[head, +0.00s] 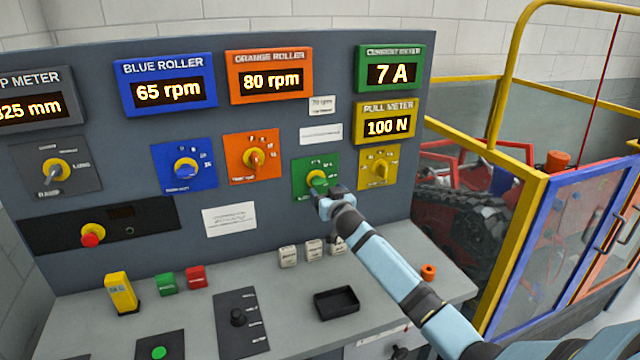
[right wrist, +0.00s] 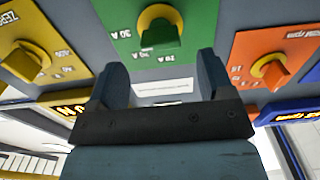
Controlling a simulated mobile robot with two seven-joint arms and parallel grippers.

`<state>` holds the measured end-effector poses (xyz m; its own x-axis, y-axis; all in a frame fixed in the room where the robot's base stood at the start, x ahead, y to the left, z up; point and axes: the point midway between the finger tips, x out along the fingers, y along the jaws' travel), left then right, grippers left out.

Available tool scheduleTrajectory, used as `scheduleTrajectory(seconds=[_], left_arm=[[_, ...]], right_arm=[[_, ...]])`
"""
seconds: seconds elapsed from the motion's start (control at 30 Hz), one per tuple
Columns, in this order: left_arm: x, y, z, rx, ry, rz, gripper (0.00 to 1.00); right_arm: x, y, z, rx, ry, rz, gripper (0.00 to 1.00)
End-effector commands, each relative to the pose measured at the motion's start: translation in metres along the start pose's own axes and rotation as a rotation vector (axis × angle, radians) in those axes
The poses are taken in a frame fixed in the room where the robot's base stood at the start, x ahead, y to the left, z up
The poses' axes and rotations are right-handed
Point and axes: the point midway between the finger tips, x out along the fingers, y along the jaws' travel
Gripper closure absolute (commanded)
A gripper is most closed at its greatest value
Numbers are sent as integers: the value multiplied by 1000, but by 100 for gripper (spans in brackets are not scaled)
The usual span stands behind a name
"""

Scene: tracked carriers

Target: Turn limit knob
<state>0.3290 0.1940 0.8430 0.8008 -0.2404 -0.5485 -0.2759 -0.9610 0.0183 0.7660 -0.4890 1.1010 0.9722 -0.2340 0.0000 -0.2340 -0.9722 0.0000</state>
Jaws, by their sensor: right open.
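The green knob (head: 316,183) with a yellow ring sits on a green plate (head: 303,166) with amp markings, below the current meter. In the right wrist view, which looks upside down, the green knob (right wrist: 160,34) shows in front of my gripper, with "30 A" and "10 A" readable beside it. My right gripper (head: 326,192) is open at the lower right of this knob in the head view. In the right wrist view its two dark fingers (right wrist: 160,62) stand apart with nothing between them, and the knob lies just beyond the tips. My left gripper is not in view.
A yellow knob plate (head: 379,168) and an orange knob plate (head: 251,158) flank the green one closely. Small pale blocks (head: 313,250) and a black tray (head: 336,303) are on the desk below my arm. A yellow-framed cage (head: 510,250) stands at right.

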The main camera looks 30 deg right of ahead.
Motion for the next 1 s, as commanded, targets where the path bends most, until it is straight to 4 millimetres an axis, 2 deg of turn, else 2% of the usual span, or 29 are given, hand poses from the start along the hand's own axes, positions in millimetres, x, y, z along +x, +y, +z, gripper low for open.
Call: scheduleTrajectory(seconds=[0.1, 0.3, 0.7, 0.73, 0.77, 0.93, 1.0], left_arm=[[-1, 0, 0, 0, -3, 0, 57], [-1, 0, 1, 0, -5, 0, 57], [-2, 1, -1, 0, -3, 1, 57], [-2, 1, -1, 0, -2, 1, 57], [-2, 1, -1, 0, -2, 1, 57], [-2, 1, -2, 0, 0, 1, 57], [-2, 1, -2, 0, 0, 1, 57]], right_arm=[[24, 0, -1, 1, 0, 1, 26], [49, 0, 0, 0, 0, 1, 26], [56, 0, 0, 0, 0, 0, 26], [56, 0, 0, 0, 0, 0, 28], [56, 0, 0, 0, 0, 0, 35], [56, 0, 1, 0, -1, 0, 74], [56, 0, 0, 0, 0, 0, 75]])
